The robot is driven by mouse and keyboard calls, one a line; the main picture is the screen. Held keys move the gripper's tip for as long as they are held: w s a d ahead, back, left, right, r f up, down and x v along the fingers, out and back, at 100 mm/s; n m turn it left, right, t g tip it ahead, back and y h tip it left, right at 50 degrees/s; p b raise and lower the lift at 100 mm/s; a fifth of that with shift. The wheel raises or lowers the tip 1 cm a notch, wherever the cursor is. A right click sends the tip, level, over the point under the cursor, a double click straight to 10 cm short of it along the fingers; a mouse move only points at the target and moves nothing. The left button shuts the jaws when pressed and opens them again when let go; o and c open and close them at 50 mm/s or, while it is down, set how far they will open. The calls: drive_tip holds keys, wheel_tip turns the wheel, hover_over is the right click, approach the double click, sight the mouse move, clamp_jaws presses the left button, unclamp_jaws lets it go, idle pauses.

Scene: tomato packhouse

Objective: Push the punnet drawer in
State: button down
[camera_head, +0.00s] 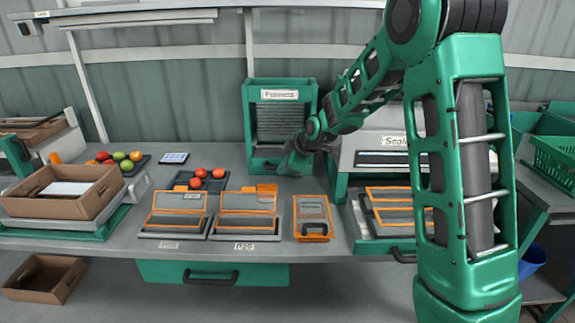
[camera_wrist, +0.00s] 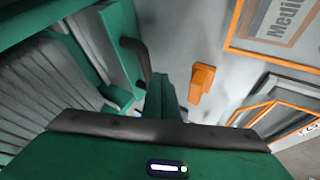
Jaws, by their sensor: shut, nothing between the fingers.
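The green punnet dispenser (camera_head: 248,115), labelled "Punnets", stands at the back of the bench with a grey ribbed front. At its base is a green drawer front, partly hidden by my arm in the head view. In the wrist view this drawer front (camera_wrist: 112,38) is at the upper left, with a dark curved handle (camera_wrist: 138,58). How far the drawer stands out is hard to tell. My gripper (camera_head: 287,166) is low in front of the dispenser's right side. In the wrist view its shut, empty fingers (camera_wrist: 162,92) are just right of the handle; contact is unclear.
Orange-framed trays (camera_head: 247,226) and an orange-framed punnet (camera_head: 313,233) lie along the front. An orange block (camera_wrist: 201,82) is right of my fingers. A tray of tomatoes (camera_head: 221,184) stands left of the dispenser. The sealer (camera_head: 385,142) stands close on the right.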

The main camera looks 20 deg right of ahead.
drive_tip(key=shift+x, duration=0.8)
drive_tip(key=shift+d, duration=0.1)
drive_tip(key=shift+w+d, duration=0.2)
drive_tip(key=shift+w, duration=0.5)
drive_tip(key=shift+w+d+r, duration=0.1)
drive_tip(key=shift+w+r, duration=0.15)
